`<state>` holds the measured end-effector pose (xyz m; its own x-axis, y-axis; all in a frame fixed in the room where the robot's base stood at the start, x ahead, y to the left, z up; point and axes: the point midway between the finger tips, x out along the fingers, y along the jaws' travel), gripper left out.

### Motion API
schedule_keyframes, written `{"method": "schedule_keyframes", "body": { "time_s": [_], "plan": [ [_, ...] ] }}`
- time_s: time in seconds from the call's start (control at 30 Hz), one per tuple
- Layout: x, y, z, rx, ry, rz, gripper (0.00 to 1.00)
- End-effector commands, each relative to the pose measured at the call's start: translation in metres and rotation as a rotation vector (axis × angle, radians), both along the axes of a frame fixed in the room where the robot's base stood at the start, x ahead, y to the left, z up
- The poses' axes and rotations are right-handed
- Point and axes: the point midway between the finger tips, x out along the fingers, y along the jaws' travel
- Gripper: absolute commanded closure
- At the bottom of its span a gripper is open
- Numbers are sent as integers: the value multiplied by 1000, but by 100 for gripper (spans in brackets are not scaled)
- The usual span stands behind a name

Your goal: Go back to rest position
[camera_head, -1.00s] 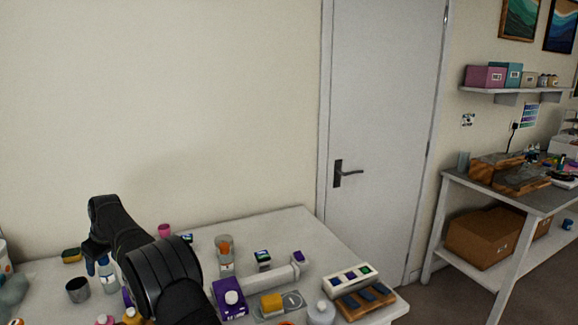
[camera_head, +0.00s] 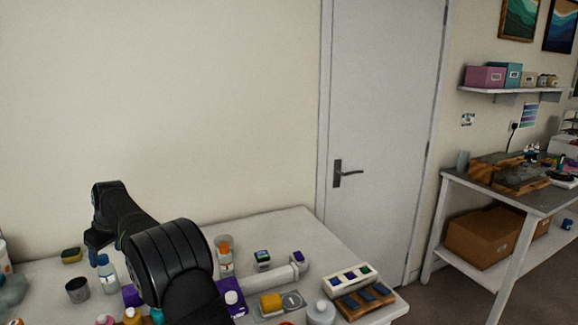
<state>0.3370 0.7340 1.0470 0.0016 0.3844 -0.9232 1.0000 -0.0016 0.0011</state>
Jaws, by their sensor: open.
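My black arm (camera_head: 165,250) rises from the bottom of the head view over the white table and bends away toward the back left. My gripper (camera_head: 97,241) is at its far end, small and dark, pointing down above and behind a clear bottle with a blue band (camera_head: 106,272). It is open, and nothing shows held in it. The fingertips are partly hidden and hard to make out. The arm's thick joint covers the middle left of the table.
A grey cup (camera_head: 77,289), a sponge (camera_head: 71,255) and an orange-topped bottle (camera_head: 224,252) stand near the arm. A purple box (camera_head: 231,298), a white mould tray (camera_head: 349,277) and a wooden rack (camera_head: 365,300) crowd the front right. The table's back right (camera_head: 285,225) is clear.

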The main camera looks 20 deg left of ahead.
Motion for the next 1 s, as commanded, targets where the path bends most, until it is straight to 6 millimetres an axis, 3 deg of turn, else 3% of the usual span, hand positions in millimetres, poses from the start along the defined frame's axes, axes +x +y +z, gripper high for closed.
{"method": "schedule_keyframes", "body": {
  "time_s": [0.17, 0.77, 1.0],
  "plan": [
    [0, -14, 35, 2, -1, 0, 34],
    [-1, 32, -81, -4, 1, 2, 34],
    [0, 33, -33, 3, -1, 0, 34]
  ]
}}
